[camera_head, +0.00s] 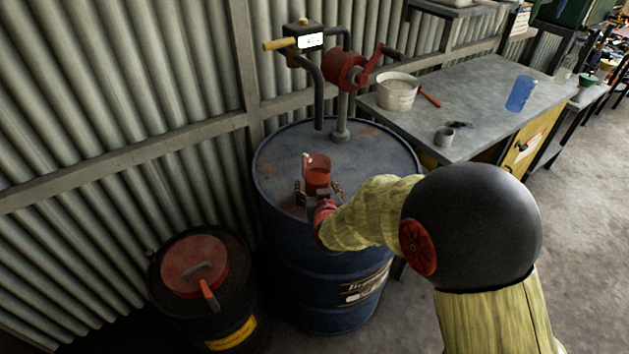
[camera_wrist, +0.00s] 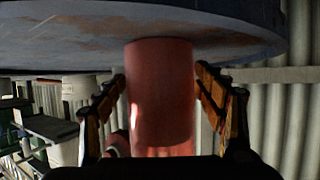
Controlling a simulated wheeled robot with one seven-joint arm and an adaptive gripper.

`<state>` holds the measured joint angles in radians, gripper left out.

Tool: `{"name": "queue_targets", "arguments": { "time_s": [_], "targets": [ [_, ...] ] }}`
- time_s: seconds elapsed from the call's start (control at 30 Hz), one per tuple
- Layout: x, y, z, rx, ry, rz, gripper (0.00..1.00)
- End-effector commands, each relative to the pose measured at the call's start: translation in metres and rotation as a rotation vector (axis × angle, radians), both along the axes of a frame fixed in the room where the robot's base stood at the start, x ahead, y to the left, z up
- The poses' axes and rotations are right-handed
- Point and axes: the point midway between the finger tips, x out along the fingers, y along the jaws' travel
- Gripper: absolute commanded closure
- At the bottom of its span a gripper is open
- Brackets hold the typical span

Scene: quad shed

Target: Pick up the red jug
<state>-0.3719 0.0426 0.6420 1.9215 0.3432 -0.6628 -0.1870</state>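The red jug (camera_head: 317,174) stands on top of the blue drum (camera_head: 285,150), near its front edge. It also shows in the middle of the wrist view (camera_wrist: 160,95), where the picture appears upside down. My gripper (camera_head: 319,190) is at the jug with one finger on each side of it. In the wrist view my gripper's fingers (camera_wrist: 162,80) are spread, with narrow gaps beside the jug, so it looks open around the jug. The jug's lower front is partly hidden by my gripper in the head view.
A hand pump with a red body (camera_head: 345,68) rises from the drum behind the jug. A dark drum with a red lid (camera_head: 190,262) stands lower left.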

Motion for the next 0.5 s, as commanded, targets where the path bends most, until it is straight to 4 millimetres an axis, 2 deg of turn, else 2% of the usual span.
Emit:
{"name": "queue_targets", "arguments": {
  "time_s": [0.5],
  "targets": [
    [-0.0002,0.0,-0.0003,0.0,0.0,0.0,0.62]
  ]
}}
